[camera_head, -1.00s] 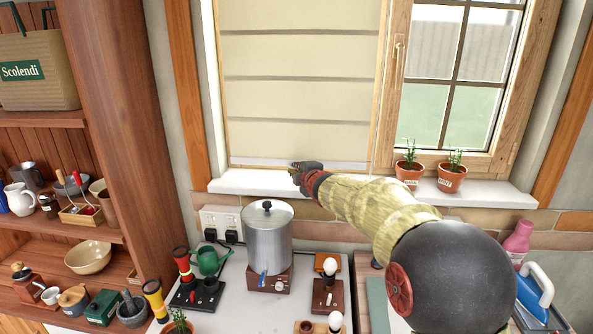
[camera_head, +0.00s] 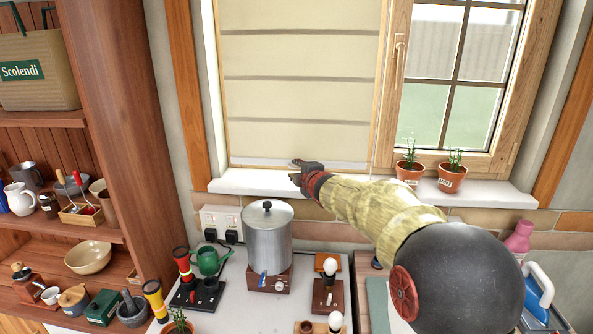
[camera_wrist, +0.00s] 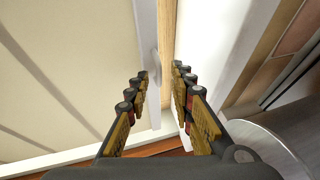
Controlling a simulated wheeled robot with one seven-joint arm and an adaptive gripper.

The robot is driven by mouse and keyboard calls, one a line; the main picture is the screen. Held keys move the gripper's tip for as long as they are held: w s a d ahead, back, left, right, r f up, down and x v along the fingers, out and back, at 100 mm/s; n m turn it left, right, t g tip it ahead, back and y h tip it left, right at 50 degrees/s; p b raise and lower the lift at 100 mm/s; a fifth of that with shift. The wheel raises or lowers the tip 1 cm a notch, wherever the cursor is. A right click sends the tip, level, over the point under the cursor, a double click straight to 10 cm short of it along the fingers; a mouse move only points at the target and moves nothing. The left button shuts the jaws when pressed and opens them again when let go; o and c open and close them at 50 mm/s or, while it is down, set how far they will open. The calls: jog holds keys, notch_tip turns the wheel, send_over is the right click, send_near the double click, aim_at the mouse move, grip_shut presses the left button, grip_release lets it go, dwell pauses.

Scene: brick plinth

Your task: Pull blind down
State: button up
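The cream blind (camera_head: 300,100) hangs over the left window pane, with several horizontal folds. Its pale bottom bar (camera_head: 262,162) is low, just above the windowsill. My gripper (camera_head: 294,170) is at this bottom edge, near the middle of the blind. In the wrist view, the blind (camera_wrist: 70,70) fills the left side. The two fingers (camera_wrist: 160,76) are apart, with the white bottom bar (camera_wrist: 145,30) and a small grey tab (camera_wrist: 154,62) showing beyond the gap between them. I see no grip on the bar; whether a finger touches it I cannot tell.
The white windowsill (camera_head: 250,183) runs just below the gripper. Two potted plants (camera_head: 409,172) (camera_head: 452,177) stand on it at right. A steel pot (camera_head: 268,240) stands on the counter below. Tall wooden shelves (camera_head: 115,120) are at left.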

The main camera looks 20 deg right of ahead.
jog(key=v, duration=1.1)
jog(key=shift+s, duration=0.15)
